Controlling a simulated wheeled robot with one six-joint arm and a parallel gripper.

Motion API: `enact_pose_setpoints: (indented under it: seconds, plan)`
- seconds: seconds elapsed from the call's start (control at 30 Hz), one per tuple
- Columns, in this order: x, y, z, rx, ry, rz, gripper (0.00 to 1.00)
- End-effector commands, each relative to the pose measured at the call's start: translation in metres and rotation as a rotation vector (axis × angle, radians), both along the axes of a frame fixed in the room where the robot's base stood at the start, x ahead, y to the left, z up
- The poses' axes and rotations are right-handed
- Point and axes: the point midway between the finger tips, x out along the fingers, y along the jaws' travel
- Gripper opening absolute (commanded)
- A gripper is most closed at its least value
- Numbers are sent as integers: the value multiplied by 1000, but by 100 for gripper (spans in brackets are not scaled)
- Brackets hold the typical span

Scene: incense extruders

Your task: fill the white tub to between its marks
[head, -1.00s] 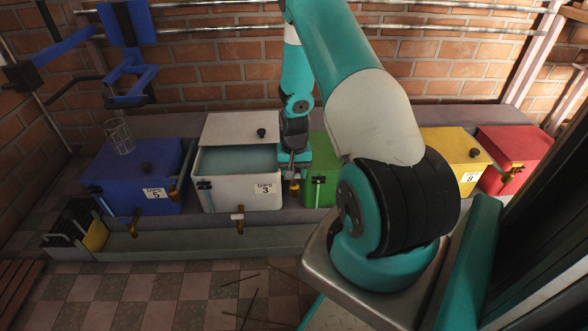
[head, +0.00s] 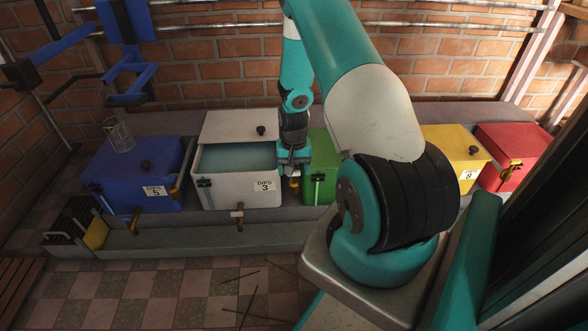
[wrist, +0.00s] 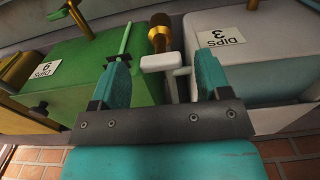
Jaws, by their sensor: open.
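The white tub (head: 225,193), labelled DIPS 3, stands left of centre on the ledge. Its lid is raised at the back, and pale blue liquid (head: 240,158) shows inside. A sight tube with dark fittings (head: 204,184) is on its front left; I cannot read its marks. My gripper (head: 293,166) is at the tub's right side, above a small brass fitting (head: 293,183). In the wrist view my gripper (wrist: 162,68) is open, its teal fingers either side of a white block (wrist: 162,62) with a brass-and-dark knob (wrist: 159,35) beyond. I cannot tell whether they touch.
A blue tub (head: 128,185) with a clear glass (head: 119,134) on top stands left. A green tub (head: 322,177) is close on the right, then yellow (head: 452,146) and red (head: 508,150) tubs. A brass tap (head: 238,216) is below the white tub. Thin sticks lie on the floor.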

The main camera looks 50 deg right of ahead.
Motion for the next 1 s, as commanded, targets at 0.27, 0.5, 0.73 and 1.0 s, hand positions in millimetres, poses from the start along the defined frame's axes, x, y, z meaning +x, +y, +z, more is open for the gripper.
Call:
enact_pose_setpoints:
  seconds: [0.27,0.5,0.73,1.0]
  plan:
    - [0,-1,69,-3,-4,-1,70]
    - [0,-1,127,-2,-3,-2,70]
    - [-1,-1,160,-2,-1,-2,70]
    - [-1,-1,167,-1,1,-2,70]
